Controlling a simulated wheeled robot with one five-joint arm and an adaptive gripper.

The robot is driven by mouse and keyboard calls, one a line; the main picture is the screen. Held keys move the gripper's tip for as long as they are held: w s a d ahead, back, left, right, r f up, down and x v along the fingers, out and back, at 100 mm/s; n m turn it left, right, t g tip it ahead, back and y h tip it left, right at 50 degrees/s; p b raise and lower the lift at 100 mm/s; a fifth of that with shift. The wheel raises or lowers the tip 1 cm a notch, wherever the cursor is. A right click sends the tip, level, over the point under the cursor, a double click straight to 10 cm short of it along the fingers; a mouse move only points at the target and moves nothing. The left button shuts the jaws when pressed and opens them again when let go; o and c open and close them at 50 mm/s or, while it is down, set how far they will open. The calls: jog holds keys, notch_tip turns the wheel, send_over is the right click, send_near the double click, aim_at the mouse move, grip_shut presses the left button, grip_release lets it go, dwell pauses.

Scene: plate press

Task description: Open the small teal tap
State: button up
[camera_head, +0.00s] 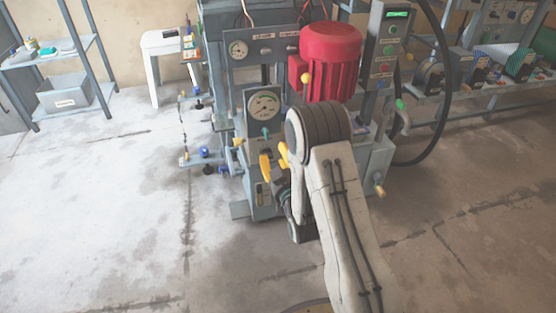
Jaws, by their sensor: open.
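A small teal tap (266,132) shows on the front of the press, just below the round dial gauge (264,106). It is too small in the picture to read its handle's angle clearly. My gripper (275,160), with yellow fingers, is just below the tap in the picture. The fingers stand apart, and I see nothing held between them. I cannot tell whether they touch the press front. My arm's dark ribbed joint and pale link hide part of the press to the right of the gripper.
The press carries a red motor (330,62) and a control box (386,48) with buttons. Several small valves (205,153) stick out at its left. A green-handled fitting (401,104) is at its right. Shelves (70,50) and a white stool (163,41) stand behind. The left floor is clear.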

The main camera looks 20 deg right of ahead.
jog(key=shift+s, duration=0.65)
dwell(0.3)
jog(key=s+r+g+p, duration=0.3)
jog(key=r+p, duration=0.8)
jog(key=r, duration=0.2)
jog(key=s+r+g+p, duration=0.3)
jog(key=r+p, duration=0.7)
jog(key=r, duration=0.4)
jog(key=s+r+g+p, duration=0.8)
jog(key=s+r+p, duration=1.3)
jog(key=s+r, duration=0.3)
jog(key=s, duration=0.3)
jog(key=shift+r+g, duration=0.2)
jog(key=shift+g, duration=0.1)
